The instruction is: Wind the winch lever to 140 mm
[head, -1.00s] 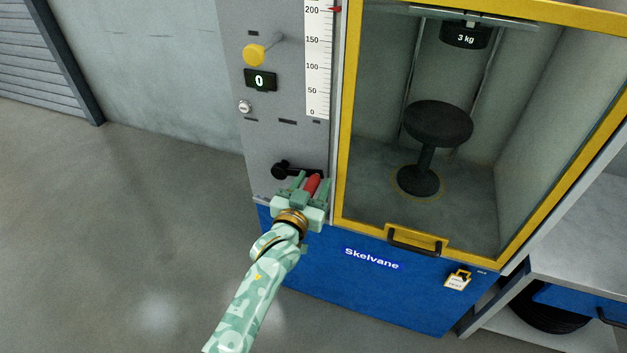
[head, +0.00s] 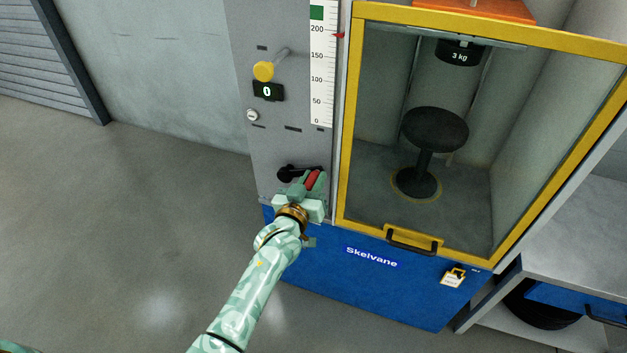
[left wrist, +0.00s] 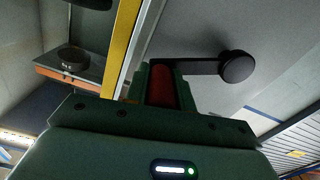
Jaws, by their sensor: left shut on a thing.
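The winch lever is a black crank (head: 286,174) with a red grip (head: 312,181), low on the grey panel. Its arm points right from the hub. My left gripper (head: 309,186) is shut on the red grip. In the left wrist view, the red grip (left wrist: 163,88) lies between the fingers, with the round black hub (left wrist: 238,67) to the right. The white scale (head: 322,80) runs from 0 to above 200. Its red pointer (head: 339,35) stands a little below the 200 mark. My right gripper is not in view.
Behind the yellow-framed guard (head: 347,120), a black 3 kg weight (head: 459,54) hangs above a black stool (head: 434,130). The floor at left is clear.

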